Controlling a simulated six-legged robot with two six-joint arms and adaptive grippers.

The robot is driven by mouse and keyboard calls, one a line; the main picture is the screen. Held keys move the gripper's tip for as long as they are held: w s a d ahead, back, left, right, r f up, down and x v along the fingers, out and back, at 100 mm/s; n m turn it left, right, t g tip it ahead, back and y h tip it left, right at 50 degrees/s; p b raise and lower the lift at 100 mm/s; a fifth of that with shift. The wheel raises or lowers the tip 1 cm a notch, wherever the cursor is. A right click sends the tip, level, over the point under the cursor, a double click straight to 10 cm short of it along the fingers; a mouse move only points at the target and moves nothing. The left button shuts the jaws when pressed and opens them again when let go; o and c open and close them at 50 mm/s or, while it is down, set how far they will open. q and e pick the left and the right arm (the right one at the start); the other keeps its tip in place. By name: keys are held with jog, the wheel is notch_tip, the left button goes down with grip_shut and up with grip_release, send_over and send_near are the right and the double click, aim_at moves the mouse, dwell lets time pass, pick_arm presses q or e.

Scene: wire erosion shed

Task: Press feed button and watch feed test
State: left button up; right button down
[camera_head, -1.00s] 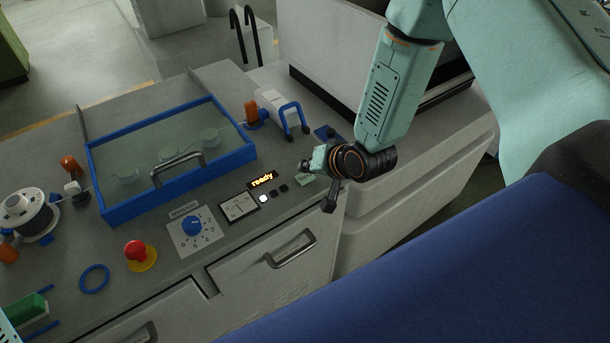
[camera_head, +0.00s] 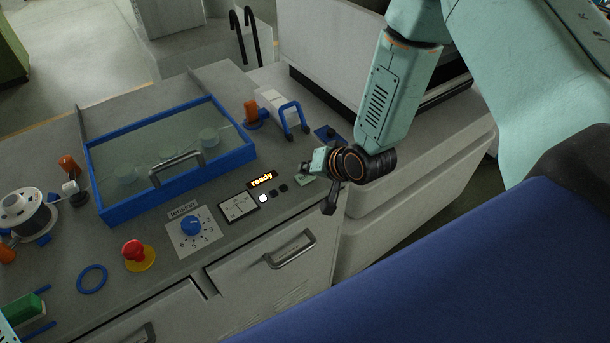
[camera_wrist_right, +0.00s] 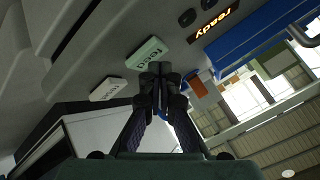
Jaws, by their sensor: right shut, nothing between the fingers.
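The green feed button (camera_wrist_right: 147,53), marked "feed", shows in the right wrist view just beyond my fingertips. In the head view the button (camera_head: 304,182) is partly covered by my right gripper (camera_head: 308,169). The right gripper (camera_wrist_right: 157,70) is shut and empty, its tips close to the button's edge. I cannot tell whether they touch. The display (camera_head: 262,180) reads "ready" in orange; it also shows in the wrist view (camera_wrist_right: 220,20). Below it, one white lamp (camera_head: 263,198) is lit and two are dark.
A second pale button (camera_wrist_right: 109,89) lies near the feed button. The blue-framed lid (camera_head: 105,212) is closed. A wire spool (camera_head: 27,215) stands at left.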

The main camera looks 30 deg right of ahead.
aim_at(308, 178)
jog(key=shift+f+b, duration=0.3)
jog(key=shift+f, duration=0.1)
dwell(0.3)
jog(key=shift+r, duration=0.15)
jog(key=shift+r+p, duration=0.7)
jog(key=shift+r, duration=0.05)
notch_tip(308, 178, up, 5)
jog(key=p, duration=0.4)
jog(key=shift+r, duration=0.1)
dwell(0.8)
